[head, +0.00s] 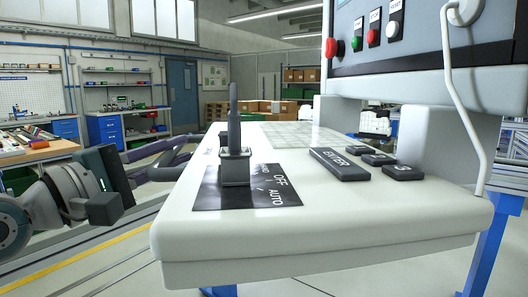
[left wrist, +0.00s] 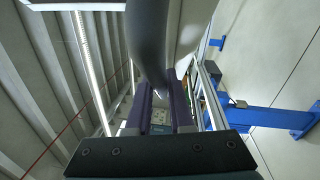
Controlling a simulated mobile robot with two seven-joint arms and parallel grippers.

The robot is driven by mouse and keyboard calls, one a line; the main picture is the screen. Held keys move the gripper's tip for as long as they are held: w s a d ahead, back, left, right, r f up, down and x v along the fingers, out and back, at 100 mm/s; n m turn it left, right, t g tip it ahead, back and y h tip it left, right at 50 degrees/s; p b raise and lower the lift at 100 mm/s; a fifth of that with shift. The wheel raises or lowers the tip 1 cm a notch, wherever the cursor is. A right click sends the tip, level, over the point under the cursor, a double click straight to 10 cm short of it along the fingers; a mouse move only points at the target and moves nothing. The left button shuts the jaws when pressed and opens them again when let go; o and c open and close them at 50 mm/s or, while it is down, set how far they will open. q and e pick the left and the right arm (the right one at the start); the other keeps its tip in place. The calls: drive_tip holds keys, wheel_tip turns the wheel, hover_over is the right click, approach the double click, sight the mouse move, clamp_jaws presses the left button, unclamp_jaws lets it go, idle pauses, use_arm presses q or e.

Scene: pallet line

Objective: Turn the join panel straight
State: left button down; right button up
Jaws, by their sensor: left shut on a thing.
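The join panel (head: 330,220) looks to be the white console filling the middle and right of the head view. Its top carries an upright dark lever (head: 234,130) on a black label plate (head: 250,190) and several dark keys, one marked ENTER (head: 339,163). It sits at an angle in the picture. My left gripper (head: 175,160) reaches the console's left side; its purple fingers are partly hidden by the console edge. In the left wrist view the fingers (left wrist: 163,110) are shut around a grey curved bar (left wrist: 150,45), seemingly the panel's handle. My right gripper is out of sight.
A blue leg (head: 487,240) stands below. A wooden workbench (head: 40,150) is at the left. Open floor lies at lower left.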

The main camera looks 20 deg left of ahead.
use_arm(q)
drive_tip(key=c, duration=0.8)
unclamp_jaws()
drive_tip(key=v, duration=1)
drive_tip(key=shift+f, duration=0.1)
